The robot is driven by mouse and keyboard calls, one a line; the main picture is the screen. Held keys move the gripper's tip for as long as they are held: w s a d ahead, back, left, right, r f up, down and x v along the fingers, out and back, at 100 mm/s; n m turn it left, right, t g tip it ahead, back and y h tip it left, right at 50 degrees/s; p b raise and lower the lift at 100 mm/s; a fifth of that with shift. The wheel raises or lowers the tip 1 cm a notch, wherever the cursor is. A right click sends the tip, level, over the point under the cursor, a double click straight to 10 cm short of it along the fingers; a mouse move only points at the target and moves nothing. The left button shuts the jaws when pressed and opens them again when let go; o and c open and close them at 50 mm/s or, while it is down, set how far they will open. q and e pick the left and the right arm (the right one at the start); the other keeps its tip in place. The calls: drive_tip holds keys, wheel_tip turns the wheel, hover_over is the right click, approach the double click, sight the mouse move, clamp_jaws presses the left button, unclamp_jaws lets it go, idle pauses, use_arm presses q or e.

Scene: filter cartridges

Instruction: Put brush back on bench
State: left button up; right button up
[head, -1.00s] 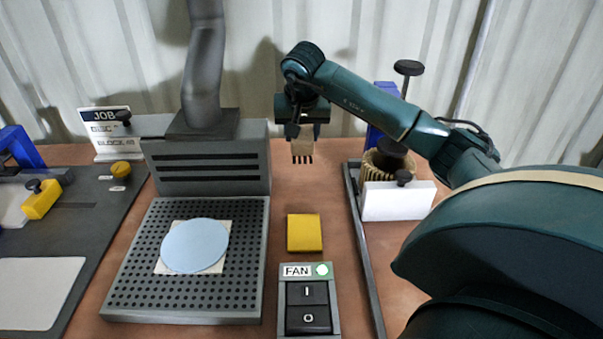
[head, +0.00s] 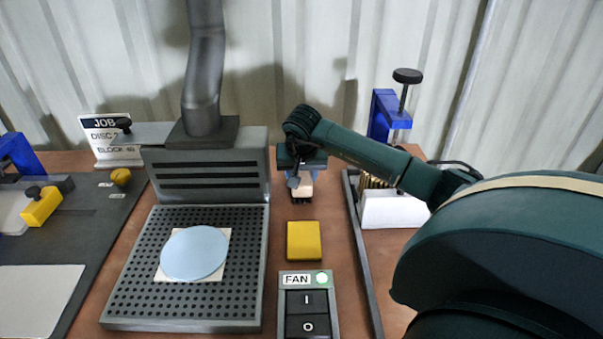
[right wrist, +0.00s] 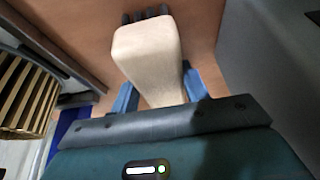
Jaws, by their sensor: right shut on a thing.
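The brush has a pale wooden handle and dark bristles. In the head view the brush (head: 302,190) hangs below my right gripper (head: 301,178), low over the brown bench (head: 335,235), behind the yellow block. In the right wrist view the brush handle (right wrist: 148,50) sits between the blue fingers of my right gripper (right wrist: 160,90), with dark bristle tips at its far end. The right gripper is shut on the brush. I cannot tell whether the bristles touch the bench. My left gripper is not in view.
A grey perforated extraction table (head: 115,290) with a light blue disc (head: 194,253) stands to the left. A yellow block (head: 304,241) and a FAN switch box (head: 308,300) lie in front. A tray (head: 360,250) with a white block (head: 392,209) and ribbed cartridge is to the right.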

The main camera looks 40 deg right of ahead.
drive_tip(key=shift+f, duration=0.15)
drive_tip(key=o, duration=1)
drive_tip(key=shift+c, duration=0.2)
drive_tip(key=shift+s+r, duration=0.1)
drive_tip(key=shift+r, duration=0.5)
drive_tip(key=v, duration=0.9)
drive_tip(key=shift+s+a+r, duration=0.1)
drive_tip(key=shift+a+r, duration=0.05)
drive_tip(key=shift+r, duration=0.2)
drive_tip(key=shift+s+a+r, duration=0.2)
drive_tip(key=shift+s+r, duration=0.05)
drive_tip(key=shift+r, duration=0.4)
